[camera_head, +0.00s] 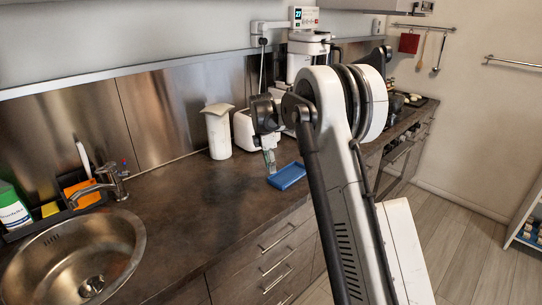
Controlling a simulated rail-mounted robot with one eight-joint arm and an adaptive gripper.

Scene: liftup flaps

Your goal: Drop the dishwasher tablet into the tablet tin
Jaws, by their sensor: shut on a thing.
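My gripper (269,162) points down over the worktop, beside the near left side of a shallow blue open container (289,177). This blue container is the only thing I see that could be the tablet tin. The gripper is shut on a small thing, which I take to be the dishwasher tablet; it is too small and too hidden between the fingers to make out. The fingertips look close to the container's left edge; I cannot tell whether they are over it or touching it.
A white pitcher (218,131) and a white appliance (243,130) stand behind on the dark worktop (190,195). A steel sink (75,255) with a tap (107,180) is at the left. The worktop between sink and blue container is clear. Drawers with handles lie below the front edge.

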